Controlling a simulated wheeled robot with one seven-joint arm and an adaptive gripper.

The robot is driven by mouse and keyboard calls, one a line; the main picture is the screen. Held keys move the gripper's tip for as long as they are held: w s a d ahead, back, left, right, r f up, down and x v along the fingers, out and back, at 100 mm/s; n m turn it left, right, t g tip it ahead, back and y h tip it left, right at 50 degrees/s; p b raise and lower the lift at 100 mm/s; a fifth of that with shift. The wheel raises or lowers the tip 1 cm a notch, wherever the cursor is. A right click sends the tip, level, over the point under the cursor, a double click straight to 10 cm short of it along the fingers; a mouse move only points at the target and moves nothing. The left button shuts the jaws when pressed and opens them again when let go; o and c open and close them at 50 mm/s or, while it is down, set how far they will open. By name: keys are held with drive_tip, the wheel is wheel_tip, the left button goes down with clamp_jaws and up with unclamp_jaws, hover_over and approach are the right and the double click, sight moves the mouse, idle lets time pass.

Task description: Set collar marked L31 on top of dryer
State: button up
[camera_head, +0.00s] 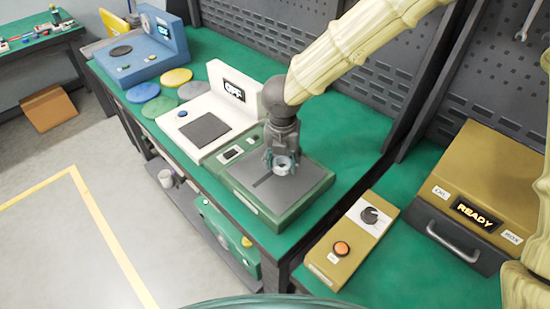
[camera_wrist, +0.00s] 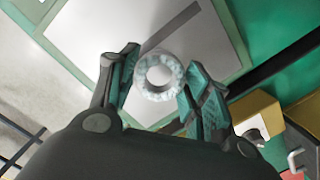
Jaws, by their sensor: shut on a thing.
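A pale grey ring-shaped collar (camera_head: 284,165) is between the fingers of my gripper (camera_head: 281,160) at the middle of the head view. The collar also shows in the wrist view (camera_wrist: 148,90), with teal finger pads on both sides. Its mark is not readable. It is over the grey plate (camera_head: 300,190) of a green device; I cannot tell whether it touches the plate. No thing in view carries a readable label naming it the dryer. An ochre box (camera_head: 490,165) with a handle and a READY display stands at the right.
A white device (camera_head: 215,115) with an OFF display stands beside the green one. An ochre control box (camera_head: 350,235) with a knob and orange button is to the right. Coloured discs (camera_head: 175,77) and a blue device (camera_head: 150,60) are farther back. A dark pegboard (camera_head: 400,80) rises behind.

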sight(275, 163)
drive_tip(key=shift+w+a+r, duration=0.25)
drive_tip(key=shift+w+a, duration=0.2)
drive_tip(key=shift+a, duration=0.2)
drive_tip(key=shift+w+a+f+p, duration=0.15)
drive_tip(key=shift+w+p, duration=0.05)
drive_tip(key=shift+w, duration=0.2)
drive_tip(key=shift+w+a+f+p, duration=0.1)
drive_tip(key=shift+w+a+p, duration=0.05)
drive_tip(key=shift+w, duration=0.25)
drive_tip(key=shift+s+f+p, duration=0.15)
drive_tip(key=shift+f+p, duration=0.15)
drive_tip(key=shift+f, duration=1.4)
drive_tip(key=shift+f, duration=0.15)
drive_tip(key=o, duration=1.2)
drive_tip(key=r, duration=0.4)
drive_tip(key=s+r, duration=0.1)
drive_tip(key=r, duration=0.3)
drive_tip(key=r+b, duration=0.1)
drive_tip(key=r, duration=0.3)
drive_tip(key=shift+s+a+r, duration=0.1)
drive_tip(key=shift+s, duration=0.1)
